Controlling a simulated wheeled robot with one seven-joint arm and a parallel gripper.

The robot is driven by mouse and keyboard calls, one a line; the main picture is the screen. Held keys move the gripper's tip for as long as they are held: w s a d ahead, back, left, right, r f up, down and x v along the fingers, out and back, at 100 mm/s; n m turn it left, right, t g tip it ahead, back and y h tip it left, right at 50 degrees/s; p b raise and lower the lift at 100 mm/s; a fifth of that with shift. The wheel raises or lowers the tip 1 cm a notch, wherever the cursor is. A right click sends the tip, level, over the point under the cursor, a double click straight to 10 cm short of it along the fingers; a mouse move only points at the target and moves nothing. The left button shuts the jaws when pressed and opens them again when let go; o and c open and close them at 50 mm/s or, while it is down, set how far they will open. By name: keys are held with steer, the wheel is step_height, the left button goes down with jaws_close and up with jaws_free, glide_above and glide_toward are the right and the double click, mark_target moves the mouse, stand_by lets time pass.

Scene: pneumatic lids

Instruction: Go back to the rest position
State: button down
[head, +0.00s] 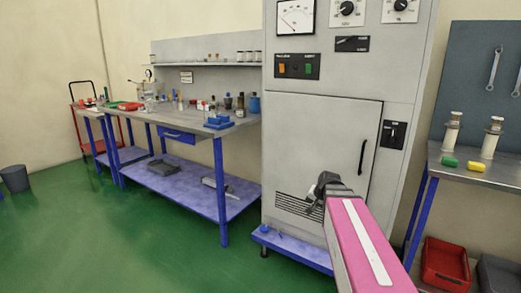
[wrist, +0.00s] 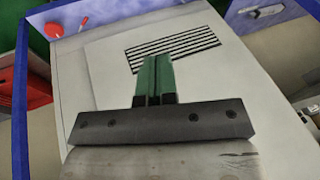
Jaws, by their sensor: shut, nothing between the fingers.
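My gripper (head: 318,192) is in front of the lower part of a tall grey cabinet (head: 315,130) in the head view. My pink arm link reaches up to it from the bottom right. In the wrist view my gripper (wrist: 154,62) has its two green fingers together, with nothing between them. The cabinet's slotted vent (wrist: 172,48) shows just beyond the fingertips. I cannot tell how far the fingers are from the cabinet front.
A workbench (head: 205,122) with bottles and blue legs stands left of the cabinet. A metal side table (head: 485,172) stands at the right, above a red crate (head: 445,265). The green floor (head: 130,235) at the left is mostly clear. A grey bin (head: 14,179) stands far left.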

steer(key=s+a+f+n+g+h, duration=0.1)
steer(key=s+a+f+n+g, duration=0.1)
steer(key=s+f, duration=0.5)
steer(key=s+a+f+n+g+h, duration=0.1)
steer(key=s+f+n+g, duration=0.2)
steer(key=s+f, duration=0.3)
steer(key=shift+s+a+f, duration=0.4)
steer(key=shift+s, duration=0.4)
stand_by(0.4)
